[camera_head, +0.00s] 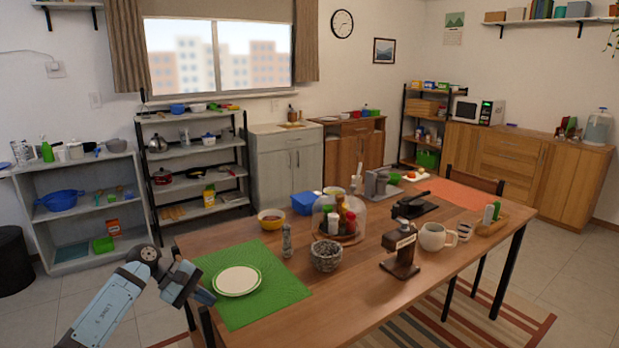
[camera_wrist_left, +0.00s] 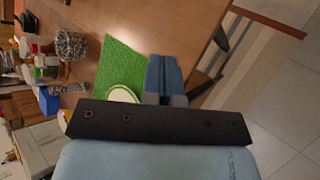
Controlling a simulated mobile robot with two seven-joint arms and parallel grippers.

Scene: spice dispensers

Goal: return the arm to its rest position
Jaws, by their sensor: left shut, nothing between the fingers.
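My left gripper (camera_head: 202,297) comes in at the lower left of the head view, at the left edge of the green placemat and left of the plate. Its fingers are shut with nothing between them. In the left wrist view the shut fingers (camera_wrist_left: 163,75) show beside the placemat (camera_wrist_left: 120,70) and the white plate (camera_wrist_left: 122,94). My right gripper is in neither view.
Floor lies left of the table.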

